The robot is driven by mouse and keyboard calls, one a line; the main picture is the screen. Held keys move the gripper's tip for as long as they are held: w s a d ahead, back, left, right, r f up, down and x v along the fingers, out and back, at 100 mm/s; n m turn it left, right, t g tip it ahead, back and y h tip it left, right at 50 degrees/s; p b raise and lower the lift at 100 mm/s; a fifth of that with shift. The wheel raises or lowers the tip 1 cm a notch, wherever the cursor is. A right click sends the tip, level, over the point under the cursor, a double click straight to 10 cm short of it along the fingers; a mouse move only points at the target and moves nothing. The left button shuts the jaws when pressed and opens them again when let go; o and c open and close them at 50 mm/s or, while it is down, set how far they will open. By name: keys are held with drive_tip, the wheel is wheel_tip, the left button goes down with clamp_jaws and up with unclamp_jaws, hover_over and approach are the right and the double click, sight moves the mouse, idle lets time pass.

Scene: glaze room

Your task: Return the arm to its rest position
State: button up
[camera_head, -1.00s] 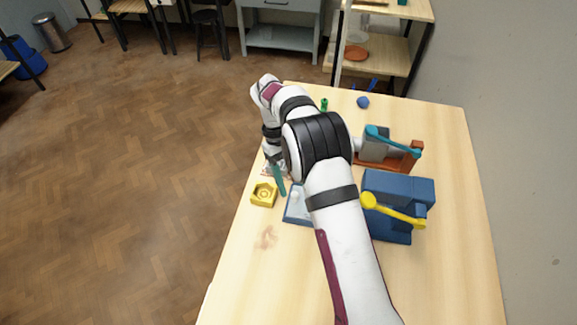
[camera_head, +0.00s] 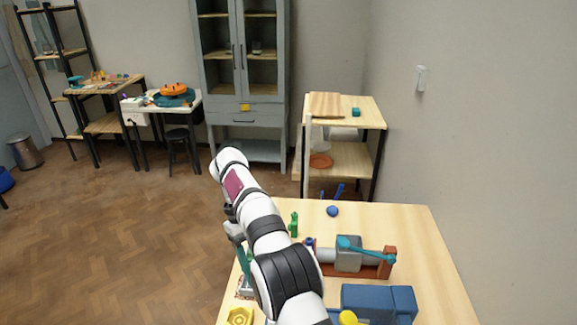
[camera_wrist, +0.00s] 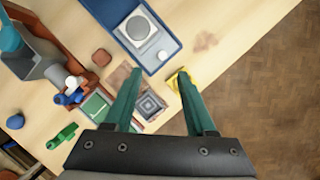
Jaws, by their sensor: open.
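My gripper (camera_wrist: 162,92) shows in the wrist view with its two teal fingers spread wide and nothing between them. It hangs above the left edge of the wooden table (camera_wrist: 235,22). In the head view my arm reaches over the table's left side, and its bent wrist hides most of the gripper; part of a teal finger (camera_head: 244,255) shows at the edge. Below the fingers in the wrist view lie a patterned square tile (camera_wrist: 150,105) and a yellow piece (camera_wrist: 180,80), which a finger partly covers.
On the table stand a blue machine (camera_head: 378,300), a red-and-grey device with a teal lever (camera_head: 349,253), a green figure (camera_head: 294,224) and a blue ball (camera_head: 332,211). A wooden shelf (camera_head: 345,110) stands behind. Open floor (camera_head: 130,230) lies to the left.

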drive_tip(key=s+d+r+m+y, duration=0.2)
drive_tip(key=s+d+r+m, duration=0.4)
drive_tip(key=s+d+r, duration=0.5)
drive_tip(key=s+d+f+m+t+y, duration=0.1)
drive_tip(key=s+d+f+m, duration=0.1)
drive_tip(key=s, duration=0.4)
drive_tip(key=s+d+f+m+t+y, duration=0.1)
drive_tip(key=s+d+m, duration=0.1)
drive_tip(key=s, duration=0.4)
drive_tip(key=s+d+f+m+t, duration=0.1)
drive_tip(key=s+f+m, duration=0.1)
drive_tip(key=s+m, duration=0.2)
drive_tip(key=s, duration=0.2)
drive_tip(key=shift+s+d+f+y, duration=0.3)
drive_tip(key=shift+s+d+y, duration=0.05)
drive_tip(key=shift+d+y, duration=0.05)
